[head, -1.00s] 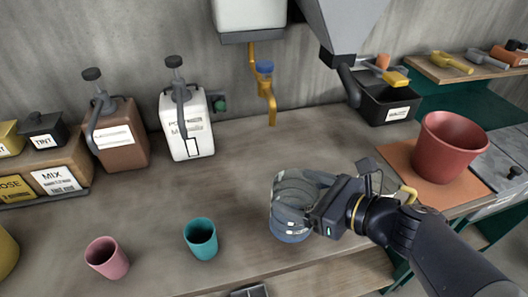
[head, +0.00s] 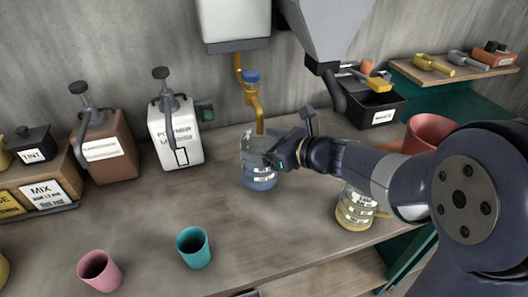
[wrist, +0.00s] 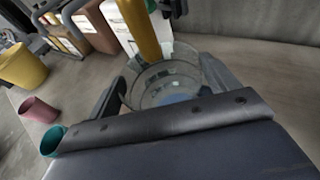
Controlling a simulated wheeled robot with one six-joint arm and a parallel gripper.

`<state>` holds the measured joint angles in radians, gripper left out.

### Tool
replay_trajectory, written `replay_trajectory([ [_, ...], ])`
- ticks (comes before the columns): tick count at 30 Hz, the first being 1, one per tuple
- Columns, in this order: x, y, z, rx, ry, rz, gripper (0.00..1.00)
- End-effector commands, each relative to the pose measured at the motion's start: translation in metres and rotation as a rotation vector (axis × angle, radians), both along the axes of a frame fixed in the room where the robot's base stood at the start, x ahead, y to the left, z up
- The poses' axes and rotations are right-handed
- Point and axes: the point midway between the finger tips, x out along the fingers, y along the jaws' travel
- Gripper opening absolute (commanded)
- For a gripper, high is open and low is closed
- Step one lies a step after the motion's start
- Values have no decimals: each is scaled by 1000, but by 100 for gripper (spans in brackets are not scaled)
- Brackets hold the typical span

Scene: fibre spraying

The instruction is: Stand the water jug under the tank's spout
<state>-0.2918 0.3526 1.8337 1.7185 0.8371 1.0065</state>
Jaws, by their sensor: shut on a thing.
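The water jug (head: 258,178) is clear with pale markings and a blue lower part, and it looks upright. My gripper (head: 275,157) is shut on it from the right. The tank (head: 233,22) hangs on the wall, and its yellow spout (head: 259,118) with a blue valve points down just above the jug's back rim. In the wrist view the jug (wrist: 165,88) is between my fingers, and the yellow spout (wrist: 138,28) comes down at its far rim. I cannot tell whether the jug's base touches the bench.
A second jug with yellowish contents (head: 354,210) stands right of the held jug, below my arm. A white pump container (head: 176,135) is to the left. Pink (head: 99,270) and teal (head: 194,247) cups stand in front. A grey hopper (head: 335,30) hangs at right.

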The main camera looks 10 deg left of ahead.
Motion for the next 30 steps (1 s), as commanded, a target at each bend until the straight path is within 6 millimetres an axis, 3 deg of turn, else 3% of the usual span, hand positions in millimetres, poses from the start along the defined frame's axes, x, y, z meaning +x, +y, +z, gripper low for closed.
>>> replay_trajectory([
  [6,1,1,-32,0,2,0,44],
  [19,1,1,-39,1,-1,0,44],
  [20,1,1,-38,1,-1,0,85],
  [25,1,1,-37,0,0,0,99],
  [30,1,1,-37,0,0,0,100],
])
